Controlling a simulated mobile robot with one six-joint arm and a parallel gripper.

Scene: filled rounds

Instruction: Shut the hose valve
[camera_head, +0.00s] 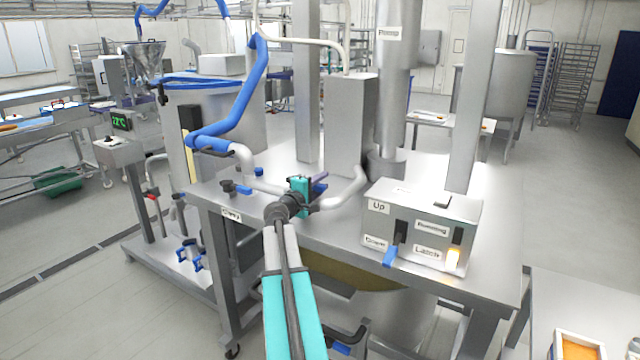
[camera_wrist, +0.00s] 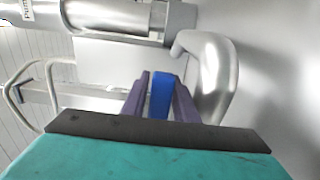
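My gripper (camera_head: 318,184) is at the steel pipe (camera_head: 345,192) on the steel bench, its teal body beside the pipe. In the wrist view, its two purple fingers (camera_wrist: 160,98) lie on either side of a blue valve handle (camera_wrist: 161,97) and appear to press on both its faces. The curved steel pipe (camera_wrist: 222,80) runs just right of the fingers there. The valve body is mostly hidden behind my gripper in the head view. The blue hose (camera_head: 240,105) hangs down to a pipe end left of my gripper.
Another blue handle (camera_head: 244,190) is on the bench to the left. Steel posts (camera_head: 307,85) rise behind. Floor at the right is partly clear.

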